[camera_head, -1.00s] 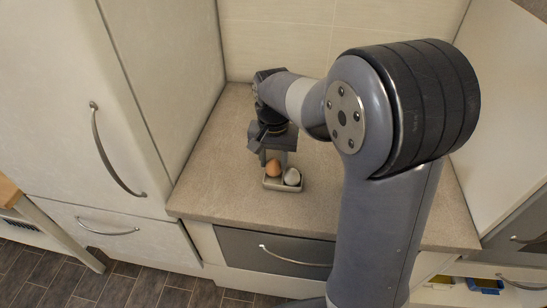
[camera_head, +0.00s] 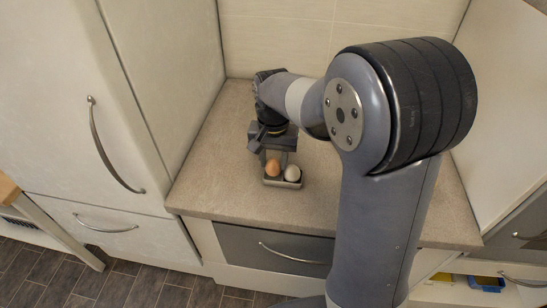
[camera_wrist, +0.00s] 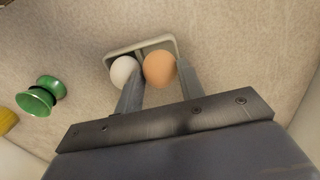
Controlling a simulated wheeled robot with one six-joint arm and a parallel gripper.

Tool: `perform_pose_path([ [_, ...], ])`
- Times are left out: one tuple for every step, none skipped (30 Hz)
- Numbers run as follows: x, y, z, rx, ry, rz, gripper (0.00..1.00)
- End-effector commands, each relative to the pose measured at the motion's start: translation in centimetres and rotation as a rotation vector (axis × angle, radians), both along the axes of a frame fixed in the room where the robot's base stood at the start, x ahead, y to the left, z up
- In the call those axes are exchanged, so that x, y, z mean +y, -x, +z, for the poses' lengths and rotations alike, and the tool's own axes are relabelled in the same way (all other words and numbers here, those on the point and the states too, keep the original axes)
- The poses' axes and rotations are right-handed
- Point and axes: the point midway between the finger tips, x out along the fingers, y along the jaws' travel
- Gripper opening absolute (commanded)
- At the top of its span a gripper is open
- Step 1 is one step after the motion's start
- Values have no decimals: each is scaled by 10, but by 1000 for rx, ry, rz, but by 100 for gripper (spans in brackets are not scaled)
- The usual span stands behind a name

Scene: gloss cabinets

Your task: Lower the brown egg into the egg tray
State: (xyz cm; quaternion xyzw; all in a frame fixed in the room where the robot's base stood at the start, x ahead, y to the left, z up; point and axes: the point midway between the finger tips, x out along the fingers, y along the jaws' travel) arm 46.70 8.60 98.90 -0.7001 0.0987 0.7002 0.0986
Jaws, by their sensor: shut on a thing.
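The brown egg (camera_wrist: 159,67) is between the two fingers of my gripper (camera_wrist: 157,85), which is shut on it. In the head view the brown egg (camera_head: 273,167) is at the left part of the small beige egg tray (camera_head: 283,184). The tray (camera_wrist: 112,54) also shows in the wrist view, mostly behind the eggs. A white egg (camera_head: 292,173) sits in the right part of the tray; in the wrist view it (camera_wrist: 124,70) is left of the brown egg, close to a finger. Whether the brown egg touches the tray bottom cannot be told.
The tray stands on a beige countertop (camera_head: 225,190), with free room around it. In the wrist view a green spool-shaped thing (camera_wrist: 38,98) and a yellow thing (camera_wrist: 7,120) stand to the left. A tall cabinet (camera_head: 60,100) bounds the counter on the left.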

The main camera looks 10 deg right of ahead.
Motion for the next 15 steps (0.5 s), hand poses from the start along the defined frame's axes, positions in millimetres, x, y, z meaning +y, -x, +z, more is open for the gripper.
perform_pose_path([
  [0,0,-1,0,0,0,28],
  [0,0,-2,0,0,0,28],
  [0,0,-2,0,0,0,28],
  [0,0,-3,0,0,0,28],
  [0,0,-3,0,0,0,28],
  [0,0,-4,0,0,0,28],
  [0,0,-4,0,0,0,28],
  [0,0,-5,0,0,0,28],
  [0,0,-5,0,0,0,28],
  [0,0,-6,0,0,0,28],
  [0,0,-6,0,0,0,28],
  [0,0,-7,0,0,0,28],
  [0,0,-7,0,0,0,28],
  [0,0,-8,0,0,0,28],
  [0,0,-9,0,0,0,28],
])
